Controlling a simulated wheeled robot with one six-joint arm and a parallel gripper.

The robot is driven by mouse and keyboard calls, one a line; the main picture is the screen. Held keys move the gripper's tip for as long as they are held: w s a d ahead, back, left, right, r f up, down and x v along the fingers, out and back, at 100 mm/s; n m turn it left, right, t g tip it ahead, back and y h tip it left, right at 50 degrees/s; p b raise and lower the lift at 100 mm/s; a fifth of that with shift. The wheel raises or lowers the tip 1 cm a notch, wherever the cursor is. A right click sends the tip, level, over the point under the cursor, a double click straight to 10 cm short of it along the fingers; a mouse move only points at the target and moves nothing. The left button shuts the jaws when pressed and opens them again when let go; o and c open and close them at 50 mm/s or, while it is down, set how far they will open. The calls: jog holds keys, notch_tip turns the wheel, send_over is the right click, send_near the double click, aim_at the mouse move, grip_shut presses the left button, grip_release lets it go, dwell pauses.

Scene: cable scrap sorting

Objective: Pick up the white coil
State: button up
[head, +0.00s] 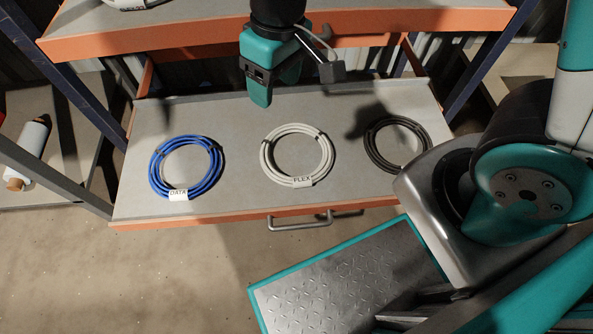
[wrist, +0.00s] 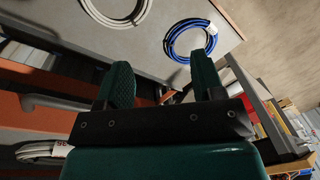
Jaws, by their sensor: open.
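The white coil (head: 267,158) lies flat in the middle of the grey drawer, with a tag reading FLEX at its front. Part of it also shows at the top of the wrist view (wrist: 92,12). My gripper (head: 262,95) hangs above the back of the drawer, behind the white coil and apart from it. In the wrist view my gripper (wrist: 162,88) has its two green fingers spread with nothing between them.
A blue coil (head: 153,172) tagged DATA lies to the left in the drawer (head: 235,208), and a black coil (head: 372,150) to the right. An orange-edged shelf (head: 150,40) is above the drawer's back. A handle (head: 300,224) is on the drawer front.

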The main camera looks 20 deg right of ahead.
notch_tip(320, 180, down, 17)
jog(key=w+h+b, duration=0.1)
jog(key=w+b, duration=0.1)
jog(key=b, duration=1.3)
send_over(276, 174)
jog(key=f, duration=1.1)
jog(key=shift+w+d+f, duration=0.15)
jog(key=shift+d, duration=0.2)
jog(key=f+b, duration=0.1)
jog(key=f, duration=0.1)
jog(key=f+b, duration=0.4)
jog(key=shift+a+f, duration=0.15)
jog(key=shift+a, duration=0.15)
grip_shut()
jog(key=shift+r, duration=0.25)
notch_tip(276, 174, up, 20)
jog(key=p, duration=1.1)
jog(key=shift+p, duration=0.3)
